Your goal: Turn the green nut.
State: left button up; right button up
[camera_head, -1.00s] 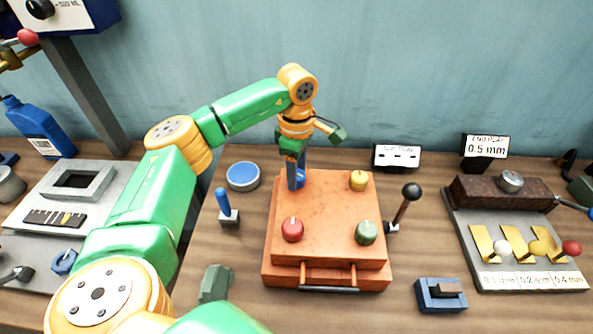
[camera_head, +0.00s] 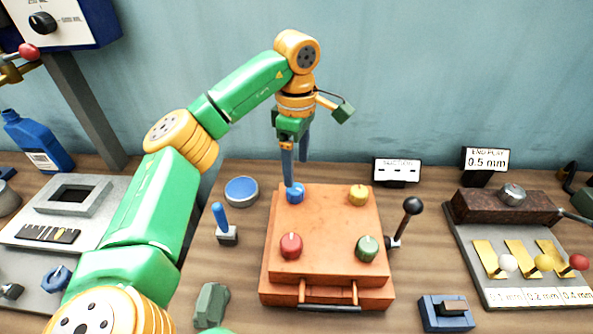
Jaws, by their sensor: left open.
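The green nut (camera_head: 367,248) is a round knob at the front right corner of the orange block (camera_head: 327,222). A blue nut (camera_head: 295,192) sits at the back left corner, a yellow nut (camera_head: 358,195) at the back right and a red nut (camera_head: 291,245) at the front left. My left gripper (camera_head: 296,172) points down above the blue nut, its blue fingers spread apart and empty. It is behind and to the left of the green nut. My right gripper is not in view.
A black-knobbed lever (camera_head: 412,206) stands just right of the block. A blue-handled lever (camera_head: 220,217) and a round blue-rimmed dish (camera_head: 241,190) are at its left. A gauge plate with coloured knobs (camera_head: 525,262) lies further right. A blue switch box (camera_head: 446,312) is at front right.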

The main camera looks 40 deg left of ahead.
aim_at(367, 248)
jog(key=k, duration=1.5)
